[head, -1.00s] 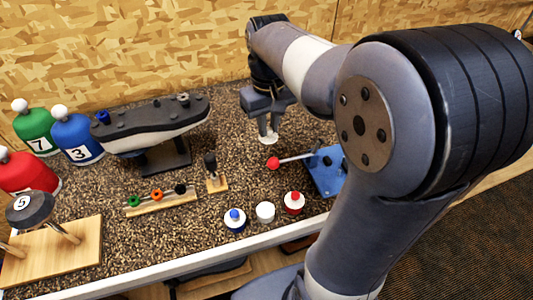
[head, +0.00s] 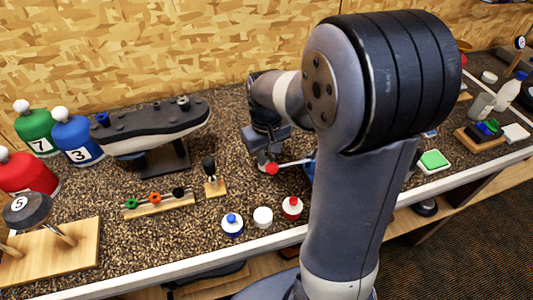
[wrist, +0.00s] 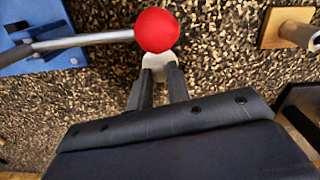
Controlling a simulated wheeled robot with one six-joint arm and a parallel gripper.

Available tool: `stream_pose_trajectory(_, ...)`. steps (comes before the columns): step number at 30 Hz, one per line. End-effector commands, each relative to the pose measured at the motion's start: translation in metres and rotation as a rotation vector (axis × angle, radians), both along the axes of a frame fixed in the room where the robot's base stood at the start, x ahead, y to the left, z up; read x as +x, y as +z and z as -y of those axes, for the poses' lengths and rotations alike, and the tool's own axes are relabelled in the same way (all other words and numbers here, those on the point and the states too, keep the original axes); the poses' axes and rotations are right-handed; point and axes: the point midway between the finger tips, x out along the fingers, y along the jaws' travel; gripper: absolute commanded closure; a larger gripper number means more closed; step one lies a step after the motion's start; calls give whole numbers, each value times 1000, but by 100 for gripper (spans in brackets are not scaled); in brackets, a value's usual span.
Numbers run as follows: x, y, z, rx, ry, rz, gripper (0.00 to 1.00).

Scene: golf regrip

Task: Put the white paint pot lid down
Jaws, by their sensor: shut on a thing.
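My gripper (wrist: 157,76) is shut on the white paint pot lid (wrist: 156,62), a small pale piece at the fingertips. The red ball on the end of a metal rod (wrist: 157,29) covers part of the lid in the wrist view. In the head view my gripper (head: 263,158) is low over the speckled bench top (head: 225,140), just behind the red ball (head: 272,169). The lid is mostly hidden there, and I cannot tell whether it touches the bench. A white pot (head: 263,217) stands near the front edge.
A blue-topped pot (head: 232,225) and a red-topped pot (head: 292,208) flank the white pot. A small wooden stand (head: 214,186) and a peg rack (head: 158,204) are left. Bare bench lies between.

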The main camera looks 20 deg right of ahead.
Motion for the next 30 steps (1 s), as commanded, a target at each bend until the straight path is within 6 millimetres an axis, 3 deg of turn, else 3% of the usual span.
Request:
stream_pose_trajectory(6,0,-4,0,0,0,0,100)
stream_pose_trajectory(7,0,-3,0,0,0,0,81)
stream_pose_trajectory(15,0,-3,0,0,0,0,61)
stream_pose_trajectory(25,1,5,0,0,0,2,61)
stream_pose_trajectory(30,1,35,0,0,0,7,61)
